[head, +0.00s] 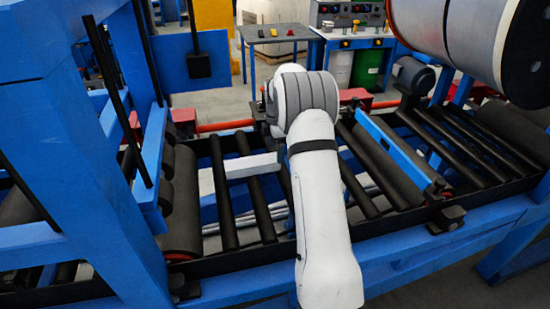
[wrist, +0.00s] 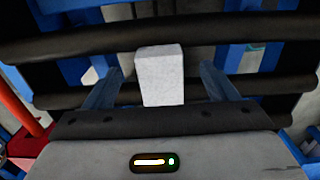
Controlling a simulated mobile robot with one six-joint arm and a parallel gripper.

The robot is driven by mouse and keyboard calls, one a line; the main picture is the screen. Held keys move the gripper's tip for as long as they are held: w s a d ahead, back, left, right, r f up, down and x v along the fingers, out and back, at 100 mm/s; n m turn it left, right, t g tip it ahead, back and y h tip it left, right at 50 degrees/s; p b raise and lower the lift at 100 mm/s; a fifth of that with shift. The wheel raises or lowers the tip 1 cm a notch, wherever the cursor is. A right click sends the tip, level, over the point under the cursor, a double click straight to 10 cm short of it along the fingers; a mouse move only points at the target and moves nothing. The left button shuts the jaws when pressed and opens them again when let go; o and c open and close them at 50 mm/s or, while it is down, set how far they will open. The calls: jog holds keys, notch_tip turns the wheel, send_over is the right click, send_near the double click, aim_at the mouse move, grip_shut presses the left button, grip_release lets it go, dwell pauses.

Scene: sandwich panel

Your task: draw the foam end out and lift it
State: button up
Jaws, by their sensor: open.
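A pale grey-white block, which looks like the foam end (wrist: 160,78), stands between the two fingers of my gripper (wrist: 161,70) in the wrist view. The fingers are spread wide, with a gap on each side of the block, so my gripper is open and holds nothing. Dark rollers run across behind the block. The lower part of the block is hidden by my gripper's body. In the head view my white arm reaches over the roller bed and hides my gripper.
Black rollers (head: 258,196) in a blue frame cross the line. A pale slab (head: 250,165) shows among them; I cannot tell if it is the foam. A blue upright (head: 80,130) stands at left, a large grey roll (head: 470,45) hangs upper right. A table (head: 275,34) stands behind.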

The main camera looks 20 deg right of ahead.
jog(key=shift+r, duration=1.4)
jog(key=s+a+r+m+t, duration=0.1)
jog(key=s+a+r+m, duration=0.4)
jog(key=s, duration=0.4)
jog(key=s+a+r+m+t, duration=0.1)
jog(key=s+a+r+m, duration=0.2)
jog(key=s+a+r, duration=0.45)
jog(key=s+a+f+m, duration=0.1)
jog(key=s+m, duration=0.3)
jog(key=s, duration=0.7)
jog(key=s+a+f+m+t, duration=0.1)
jog(key=s+m, duration=0.3)
jog(key=s, duration=0.7)
jog(key=shift+a, duration=0.9)
